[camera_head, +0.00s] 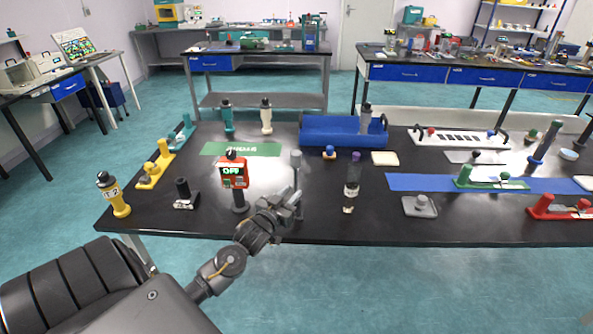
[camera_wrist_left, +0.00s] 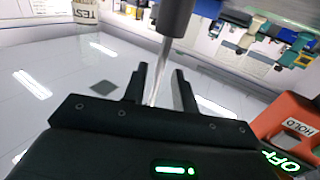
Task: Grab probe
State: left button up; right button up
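The probe (camera_head: 296,160) stands upright near the front edge of the black table, with a grey cylindrical head and a thinner shaft below. In the left wrist view its dark grey head (camera_wrist_left: 174,18) is at the top, and its thin shiny shaft runs down between the fingers. My left gripper (camera_head: 291,203) is low at the probe. In the left wrist view its two fingers (camera_wrist_left: 160,80) are apart, one on each side of the shaft, with gaps visible. The probe's lower end is hidden by the gripper. My right gripper is not in view.
An orange device (camera_head: 233,172) reading OFF stands just left of the gripper. A blue tray (camera_head: 340,139) lies behind. A black-handled tool (camera_head: 184,195) and yellow bottle (camera_head: 113,196) stand left.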

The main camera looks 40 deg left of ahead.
aim_at(296, 187)
pick_arm(q)
jog(key=w, duration=0.4)
jog(key=shift+a+p, duration=0.35)
jog(key=shift+s, duration=0.1)
grip_shut()
jog(key=shift+r, duration=0.1)
